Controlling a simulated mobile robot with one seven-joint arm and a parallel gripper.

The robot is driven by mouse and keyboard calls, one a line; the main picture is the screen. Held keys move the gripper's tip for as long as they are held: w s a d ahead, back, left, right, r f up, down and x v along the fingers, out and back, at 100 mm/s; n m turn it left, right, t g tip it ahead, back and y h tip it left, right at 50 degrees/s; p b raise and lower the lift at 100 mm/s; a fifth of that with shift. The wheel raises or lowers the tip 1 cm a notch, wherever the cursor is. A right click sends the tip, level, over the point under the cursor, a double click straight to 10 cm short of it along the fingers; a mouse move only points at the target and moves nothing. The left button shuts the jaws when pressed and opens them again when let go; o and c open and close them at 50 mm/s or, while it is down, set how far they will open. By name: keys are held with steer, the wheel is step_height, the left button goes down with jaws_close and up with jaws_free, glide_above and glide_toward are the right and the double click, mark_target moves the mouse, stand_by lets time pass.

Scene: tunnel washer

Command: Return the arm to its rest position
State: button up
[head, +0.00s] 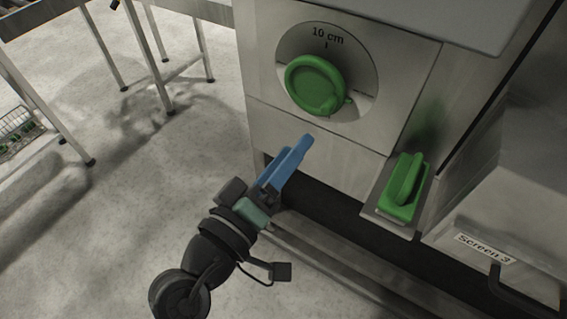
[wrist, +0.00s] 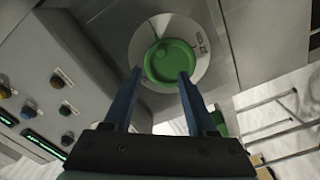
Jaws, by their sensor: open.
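My gripper (head: 300,150) has blue fingers and is in front of the washer's lower front panel, below and left of the green round knob (head: 316,84). In the wrist view my gripper (wrist: 158,78) shows its two fingers apart with nothing held between them. The green knob (wrist: 172,62) appears beyond the fingertips there; I cannot tell the exact gap. My dark arm reaches up from the bottom of the head view.
A green handle (head: 404,188) sits on a metal bracket at the right. A box labelled "Screen 3" (head: 484,248) is beside it. A control panel (wrist: 45,85) with buttons shows in the wrist view. Metal table legs (head: 150,60) stand at the back left.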

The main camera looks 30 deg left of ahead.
steer(key=shift+s, duration=0.8)
steer(key=w+d+r+m+t+p, duration=0.1)
steer(key=w+d+r+m, duration=0.15)
steer(key=r, duration=0.45)
steer(key=w+d+r+m+t+p, duration=0.1)
steer(key=w+d+r+m, duration=0.15)
steer(key=r, duration=0.45)
steer(key=w+d+r+m+t+p, duration=0.1)
steer(key=w+d+r+m, duration=0.15)
steer(key=r, duration=0.45)
steer(key=s+d+r+m+t+p, duration=0.1)
steer(key=s+d+r+t, duration=0.1)
steer(key=r, duration=0.6)
steer(key=s+d+r+m+t, duration=0.1)
steer(key=s+d+r+t, duration=0.1)
steer(key=r, duration=0.6)
steer(key=s+d+r+m+t+p, duration=0.1)
steer(key=s+d+r+t, duration=0.1)
steer(key=r, duration=0.6)
steer(key=shift+s+d+y+p, duration=0.3)
steer(key=shift+s+d+p, duration=0.05)
steer(key=shift+d, duration=0.55)
steer(key=shift+c, duration=0.6)
steer(key=shift+d, duration=0.15)
